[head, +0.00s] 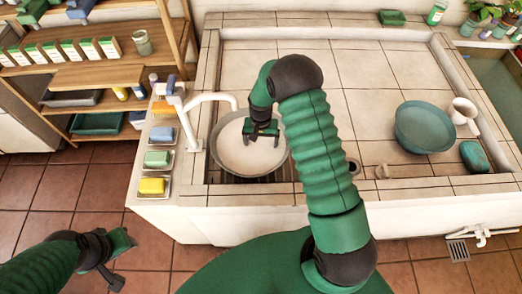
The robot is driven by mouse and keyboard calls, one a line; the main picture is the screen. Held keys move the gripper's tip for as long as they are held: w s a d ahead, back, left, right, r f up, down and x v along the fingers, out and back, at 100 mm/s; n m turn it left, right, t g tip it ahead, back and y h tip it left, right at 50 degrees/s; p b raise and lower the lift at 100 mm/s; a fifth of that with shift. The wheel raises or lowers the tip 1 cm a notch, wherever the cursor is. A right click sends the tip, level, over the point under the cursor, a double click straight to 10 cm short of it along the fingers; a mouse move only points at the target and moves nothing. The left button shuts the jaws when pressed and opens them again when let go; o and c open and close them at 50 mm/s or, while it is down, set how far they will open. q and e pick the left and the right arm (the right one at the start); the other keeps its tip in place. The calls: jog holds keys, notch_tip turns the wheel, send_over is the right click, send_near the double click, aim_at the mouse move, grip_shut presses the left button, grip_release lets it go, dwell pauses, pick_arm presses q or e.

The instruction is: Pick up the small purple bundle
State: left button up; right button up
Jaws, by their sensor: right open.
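I cannot make out a small purple bundle anywhere in the head view. My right gripper (262,138) is above a wide pale bowl (236,160) in the left part of the washbasin. It is open and its jaws look empty. My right arm crosses the middle of the view and hides part of the basin behind it. My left gripper (119,262) is low at the lower left, over the tiled floor, with its fingers apart and nothing seen between them.
A white tap (193,132) stands at the bowl's left. Soap dishes with coloured sponges (152,186) line the left ledge. A teal bowl (424,128), white mug (462,112) and teal block (475,157) sit at right. Wooden shelves (100,76) stand at left.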

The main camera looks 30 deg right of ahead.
aim_at(261, 147)
jog(key=f, duration=0.3)
jog(key=f+p, duration=0.1)
jog(key=f, duration=0.1)
jog(key=shift+w+d+f, duration=0.25)
jog(key=c, duration=1.6)
jog(key=shift+o, duration=0.2)
jog(key=shift+r, duration=0.2)
